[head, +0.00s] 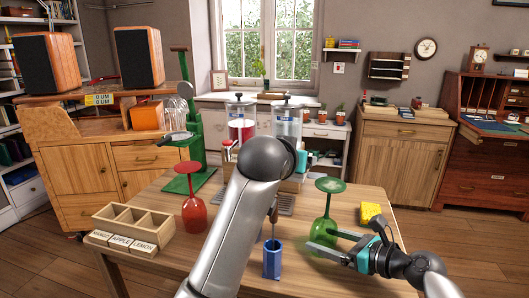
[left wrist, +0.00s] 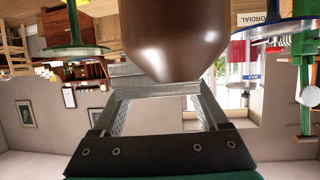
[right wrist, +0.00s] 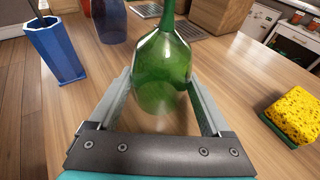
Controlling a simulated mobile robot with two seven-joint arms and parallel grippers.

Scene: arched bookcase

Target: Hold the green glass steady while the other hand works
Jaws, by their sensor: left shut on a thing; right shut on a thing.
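The green glass (head: 322,232) stands upside down on the table, its foot up and its bowl at the tabletop. My right gripper (head: 322,240) is shut on its bowl from the near right side. In the right wrist view the green bowl (right wrist: 162,72) sits between the two fingers. My left arm crosses the middle of the head view and hides its gripper there. In the left wrist view my left gripper (left wrist: 160,88) is shut on a brown rounded thing (left wrist: 172,35), whose upper part runs out of frame. The green glass (left wrist: 75,45) also shows there.
On the table (head: 160,262) stand a blue holder (head: 272,260) with a handled tool, a yellow sponge (head: 371,215), an upside-down red glass (head: 193,205) and a labelled wooden box (head: 133,225). Drink dispensers (head: 287,125) and a green stand (head: 193,150) are farther back.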

